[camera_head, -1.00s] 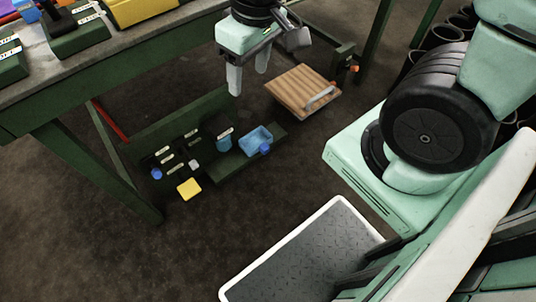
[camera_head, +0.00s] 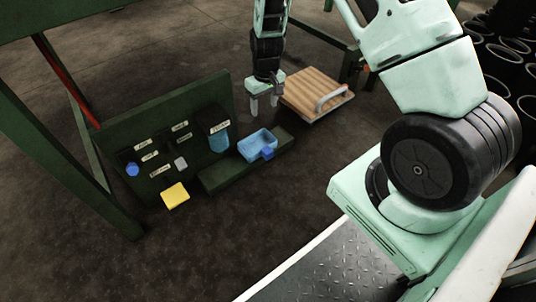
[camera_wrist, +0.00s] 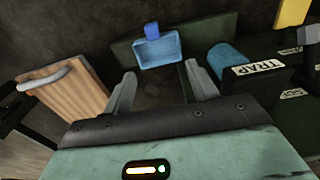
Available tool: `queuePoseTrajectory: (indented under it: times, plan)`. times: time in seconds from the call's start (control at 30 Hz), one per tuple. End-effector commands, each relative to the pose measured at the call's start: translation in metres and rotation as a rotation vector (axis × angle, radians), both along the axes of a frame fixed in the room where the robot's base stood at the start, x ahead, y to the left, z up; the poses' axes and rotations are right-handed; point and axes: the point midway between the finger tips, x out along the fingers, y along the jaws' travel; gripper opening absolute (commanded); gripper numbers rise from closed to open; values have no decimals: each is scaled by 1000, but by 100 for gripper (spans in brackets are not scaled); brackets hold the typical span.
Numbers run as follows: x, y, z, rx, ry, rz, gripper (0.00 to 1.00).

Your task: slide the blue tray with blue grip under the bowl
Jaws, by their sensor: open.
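The light blue tray (camera_head: 256,141) with its darker blue grip (camera_head: 267,154) rests on the dark green ledge, its grip toward the head camera. The tray also shows in the wrist view (camera_wrist: 158,52), ahead of my fingers. A blue rounded body (camera_head: 219,141) hangs under a dark labelled block, left of the tray and apart from it. It also shows in the wrist view (camera_wrist: 231,58), beside the label TRAP; it may be the bowl. My gripper (camera_head: 264,107) is open and empty, fingers pointing down, above and behind the tray, touching nothing.
The dark green panel (camera_head: 165,115) carries several small labelled parts, a blue knob (camera_head: 132,170) and a yellow plate (camera_head: 175,195). A wooden board (camera_head: 312,92) with a grey handle lies behind and right of the tray. Green bench legs stand at left. Floor in front is clear.

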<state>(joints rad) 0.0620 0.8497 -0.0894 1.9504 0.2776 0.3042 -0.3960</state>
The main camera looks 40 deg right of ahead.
Motion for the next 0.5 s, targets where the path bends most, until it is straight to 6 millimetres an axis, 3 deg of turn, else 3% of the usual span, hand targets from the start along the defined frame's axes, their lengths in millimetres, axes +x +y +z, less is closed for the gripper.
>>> queuePoseTrajectory:
  times: [0.03, 0.2, 0.5]
  plan:
    - [3, -6, -24, -2, 18, 2, 58]
    - [9, -17, -72, -7, 44, 15, 58]
    - [10, -21, -106, -10, 53, 21, 58]
